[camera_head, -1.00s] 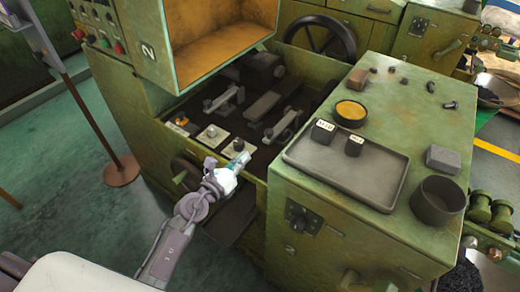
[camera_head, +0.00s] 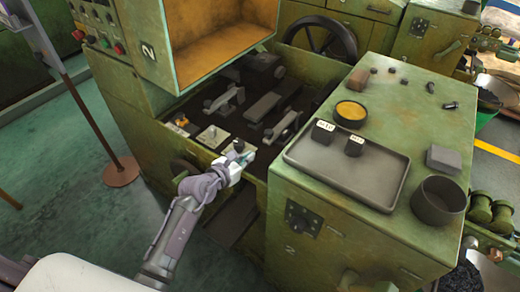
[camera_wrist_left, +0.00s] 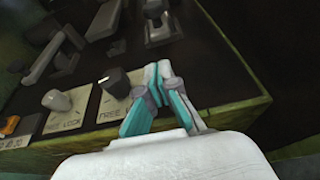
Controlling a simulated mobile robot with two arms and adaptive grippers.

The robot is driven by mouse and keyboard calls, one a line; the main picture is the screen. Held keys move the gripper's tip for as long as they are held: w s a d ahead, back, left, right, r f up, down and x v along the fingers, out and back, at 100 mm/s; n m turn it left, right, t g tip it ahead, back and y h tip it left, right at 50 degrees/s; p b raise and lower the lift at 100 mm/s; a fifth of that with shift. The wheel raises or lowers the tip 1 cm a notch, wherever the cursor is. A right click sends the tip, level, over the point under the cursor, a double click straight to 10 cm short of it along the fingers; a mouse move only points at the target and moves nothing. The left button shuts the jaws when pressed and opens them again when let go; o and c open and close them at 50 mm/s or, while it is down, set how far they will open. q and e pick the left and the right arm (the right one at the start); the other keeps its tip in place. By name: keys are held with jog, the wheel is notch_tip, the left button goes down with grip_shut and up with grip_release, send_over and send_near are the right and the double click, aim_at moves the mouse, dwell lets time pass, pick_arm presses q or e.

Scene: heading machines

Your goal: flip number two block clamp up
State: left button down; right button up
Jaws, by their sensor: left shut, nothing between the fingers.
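The machine's dark recessed bed holds two grey lever-like clamps, one at the left (camera_head: 224,100) and one at the right (camera_head: 282,126). Which is number two I cannot tell. Both stand beyond my left gripper (camera_head: 247,157). Its fingers are shut and empty at the bed's front edge, beside a black knob (camera_wrist_left: 115,83) on a "FREE" plate. In the left wrist view the closed fingertips (camera_wrist_left: 157,72) are just right of this knob, apparently apart from it. A pale knob (camera_wrist_left: 57,100) on a "FREE LOCK" plate is farther left. My right gripper is out of view.
An orange switch (camera_head: 182,122) is at the bed's left front. On the green cabinet (camera_head: 310,190) to the right are a grey tray (camera_head: 325,170) with two labelled dark blocks, a yellow-filled bowl (camera_head: 351,113) and a dark cup (camera_head: 438,200). An open box (camera_head: 220,45) overhangs the bed's back left.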

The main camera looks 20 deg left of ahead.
aim_at(260, 157)
pick_arm(q)
jog(key=x, duration=0.7)
jog(key=shift+w+d+b, duration=0.1)
jog(key=shift+b, duration=0.25)
